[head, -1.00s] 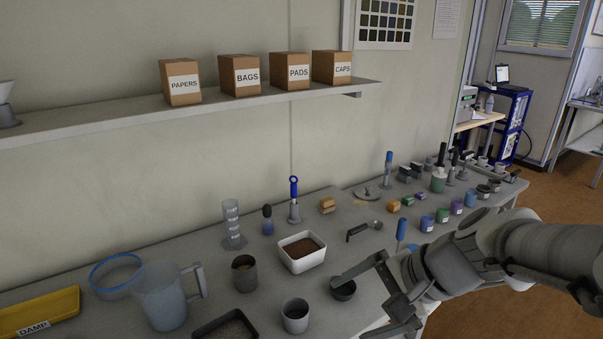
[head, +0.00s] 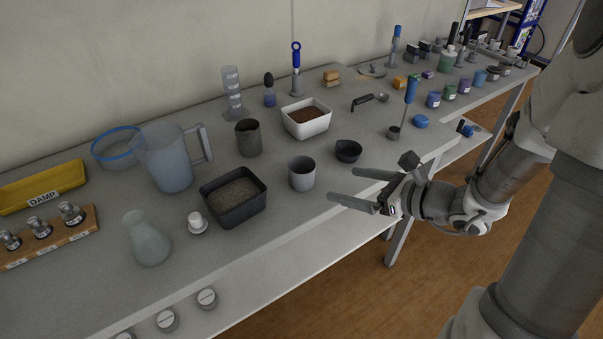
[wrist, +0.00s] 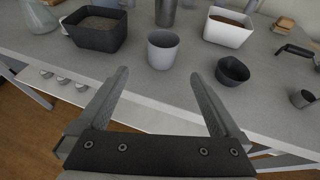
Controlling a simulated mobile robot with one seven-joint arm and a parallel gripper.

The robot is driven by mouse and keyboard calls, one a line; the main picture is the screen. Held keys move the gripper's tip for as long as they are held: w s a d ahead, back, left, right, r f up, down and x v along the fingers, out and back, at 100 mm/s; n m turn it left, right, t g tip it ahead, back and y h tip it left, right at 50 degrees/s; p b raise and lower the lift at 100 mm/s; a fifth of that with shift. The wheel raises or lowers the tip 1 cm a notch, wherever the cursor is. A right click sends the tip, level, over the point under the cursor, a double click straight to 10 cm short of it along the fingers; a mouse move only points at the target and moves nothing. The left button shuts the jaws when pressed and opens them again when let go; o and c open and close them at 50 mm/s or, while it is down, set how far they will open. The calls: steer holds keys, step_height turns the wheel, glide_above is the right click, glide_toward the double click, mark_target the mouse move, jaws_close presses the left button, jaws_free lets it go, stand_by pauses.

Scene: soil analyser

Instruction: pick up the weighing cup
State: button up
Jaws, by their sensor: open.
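A light grey, straight-sided cup (head: 301,174) stands upright near the bench's front edge. In the wrist view the same cup (wrist: 163,50) is ahead of my gripper, between the lines of its fingers. A small black bowl-like cup (head: 348,151) stands just right of it and also shows in the wrist view (wrist: 232,71). No label shows which of these is the weighing cup. My gripper (head: 342,188) is open and empty at the bench's front edge, apart from both; its fingers show low in the wrist view (wrist: 160,88).
A black tray of soil (head: 234,198) stands left of the grey cup. Behind are a dark grey beaker (head: 248,138) and a white tub of soil (head: 306,119). A scoop (head: 371,101) lies behind the black bowl. Bare bench (head: 310,215) lies in front.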

mark_target(311, 177)
steer(key=b+x, duration=0.2)
steer(key=x, duration=0.7)
steer(key=shift+w+a+f, duration=0.2)
steer(key=shift+a+f, duration=0.05)
steer(key=shift+f, duration=0.05)
steer(key=x, duration=0.1)
steer(key=b+x, duration=0.1)
steer(key=x, duration=0.3)
steer(key=shift+w+d+f+b, duration=0.2)
steer(key=shift+f+b, duration=0.1)
steer(key=c, duration=1.2)
